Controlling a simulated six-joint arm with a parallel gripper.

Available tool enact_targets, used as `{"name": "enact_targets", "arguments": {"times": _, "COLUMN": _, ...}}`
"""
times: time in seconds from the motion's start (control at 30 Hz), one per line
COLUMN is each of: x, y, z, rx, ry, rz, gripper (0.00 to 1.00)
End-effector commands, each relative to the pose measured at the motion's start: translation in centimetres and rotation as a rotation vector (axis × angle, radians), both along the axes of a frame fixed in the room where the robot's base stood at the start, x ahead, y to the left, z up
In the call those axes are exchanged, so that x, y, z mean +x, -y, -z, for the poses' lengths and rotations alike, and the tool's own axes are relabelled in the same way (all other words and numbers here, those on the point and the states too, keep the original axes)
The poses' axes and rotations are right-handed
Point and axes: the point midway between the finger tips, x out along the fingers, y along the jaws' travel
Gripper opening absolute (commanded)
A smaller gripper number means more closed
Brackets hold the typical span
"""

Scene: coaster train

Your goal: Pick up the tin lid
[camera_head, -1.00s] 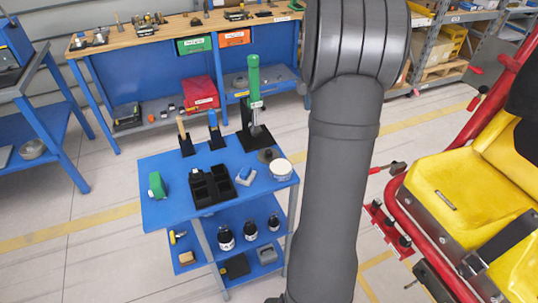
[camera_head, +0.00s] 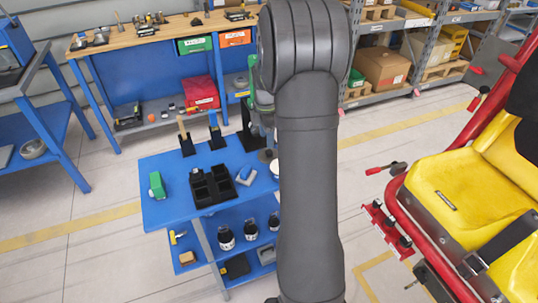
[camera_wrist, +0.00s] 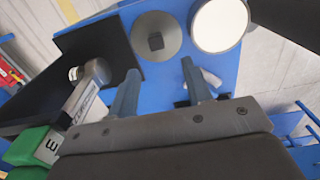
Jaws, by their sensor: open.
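The tin lid (camera_wrist: 156,37), a grey disc with a dark square knob, lies on the blue cart top at the top middle of the wrist view. In the head view the lid (camera_head: 265,155) is partly covered by my arm. A round tin with a white top (camera_wrist: 218,25) stands just right of the lid; only its edge shows in the head view. My gripper (camera_wrist: 160,66) is open and empty, its two fingers pointing toward the lid, with the lid ahead of the fingertips and apart from them.
A green-handled tool (camera_wrist: 35,145) with a metal head stands on a dark base at the left of the wrist view, close to my left finger. A black divided tray (camera_head: 211,186) and a green block (camera_head: 157,185) sit on the blue cart top (camera_head: 165,215).

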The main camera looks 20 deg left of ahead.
Motion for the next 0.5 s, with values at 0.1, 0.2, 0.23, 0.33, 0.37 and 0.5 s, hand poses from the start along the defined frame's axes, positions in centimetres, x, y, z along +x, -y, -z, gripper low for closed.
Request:
{"name": "enact_targets", "arguments": {"times": 0.1, "x": 0.0, "y": 0.0, "z": 1.1, "rx": -0.001, "ry": -0.001, "rz": 0.000, "gripper": 0.45}}
{"name": "enact_targets", "arguments": {"times": 0.2, "x": 0.0, "y": 0.0, "z": 1.6, "rx": 0.000, "ry": 0.000, "rz": 0.000, "gripper": 0.45}}
{"name": "enact_targets", "arguments": {"times": 0.23, "x": 0.0, "y": 0.0, "z": 1.9, "rx": -0.001, "ry": -0.001, "rz": 0.000, "gripper": 0.45}}
{"name": "enact_targets", "arguments": {"times": 0.33, "x": 0.0, "y": -0.1, "z": 3.3, "rx": -0.001, "ry": -0.003, "rz": 0.000, "gripper": 0.45}}
{"name": "enact_targets", "arguments": {"times": 0.37, "x": 0.1, "y": -0.2, "z": 3.8, "rx": -0.001, "ry": -0.003, "rz": 0.000, "gripper": 0.45}}
{"name": "enact_targets", "arguments": {"times": 0.5, "x": 0.1, "y": -0.2, "z": 5.7, "rx": -0.001, "ry": -0.001, "rz": 0.001, "gripper": 0.45}}
